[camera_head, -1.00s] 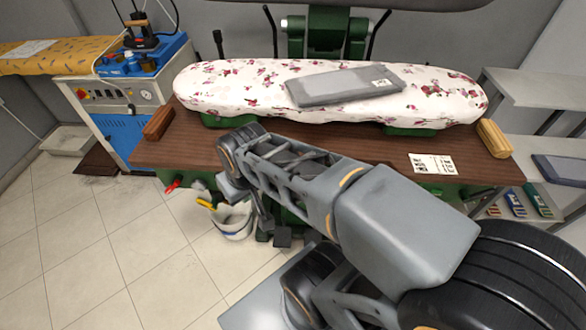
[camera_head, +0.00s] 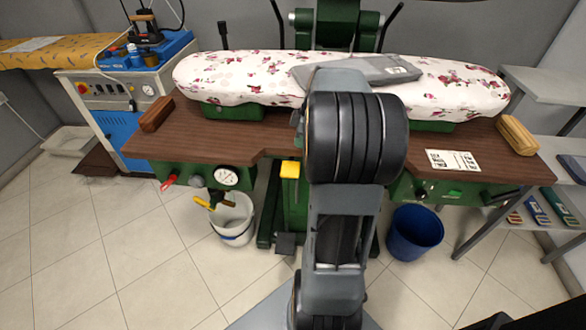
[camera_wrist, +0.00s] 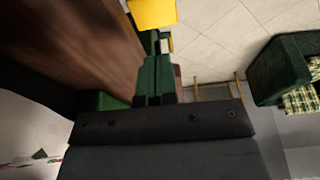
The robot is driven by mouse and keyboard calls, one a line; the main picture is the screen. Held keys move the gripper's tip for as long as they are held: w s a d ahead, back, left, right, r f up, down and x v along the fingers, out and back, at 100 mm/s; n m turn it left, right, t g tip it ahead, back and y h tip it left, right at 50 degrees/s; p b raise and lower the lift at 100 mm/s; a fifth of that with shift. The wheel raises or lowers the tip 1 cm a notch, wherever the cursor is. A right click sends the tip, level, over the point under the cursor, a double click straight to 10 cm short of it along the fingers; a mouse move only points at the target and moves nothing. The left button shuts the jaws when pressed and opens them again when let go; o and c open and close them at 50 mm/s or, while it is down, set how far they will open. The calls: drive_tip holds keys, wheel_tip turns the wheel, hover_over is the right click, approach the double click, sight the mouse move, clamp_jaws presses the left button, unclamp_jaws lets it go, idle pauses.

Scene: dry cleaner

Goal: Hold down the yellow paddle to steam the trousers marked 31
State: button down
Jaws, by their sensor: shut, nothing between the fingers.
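The yellow paddle (camera_head: 290,170) stands out below the front edge of the brown tabletop, just left of my raised arm in the head view. It also shows at the top of the wrist view (camera_wrist: 152,13). The grey folded trousers (camera_head: 370,70) lie on the flowered pressing board (camera_head: 240,78). They carry a small white tag whose number I cannot read, and my arm covers part of them. My gripper (camera_wrist: 155,99) is shut and empty, beside the brown tabletop and apart from the paddle in the wrist view. My arm hides it in the head view.
The brown tabletop (camera_head: 190,135) holds wooden blocks at both ends and a printed card (camera_head: 452,161). A gauge (camera_head: 227,177) and red knob sit below its left front. A white bucket (camera_head: 233,220) and blue bin (camera_head: 414,232) stand on the floor.

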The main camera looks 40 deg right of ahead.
sight(291, 169)
drive_tip(key=shift+d+f, duration=0.15)
drive_tip(key=shift+d, duration=0.2)
drive_tip(key=shift+b+x, duration=0.9)
drive_tip(key=shift+x, duration=4.1)
drive_tip(key=shift+a, duration=0.1)
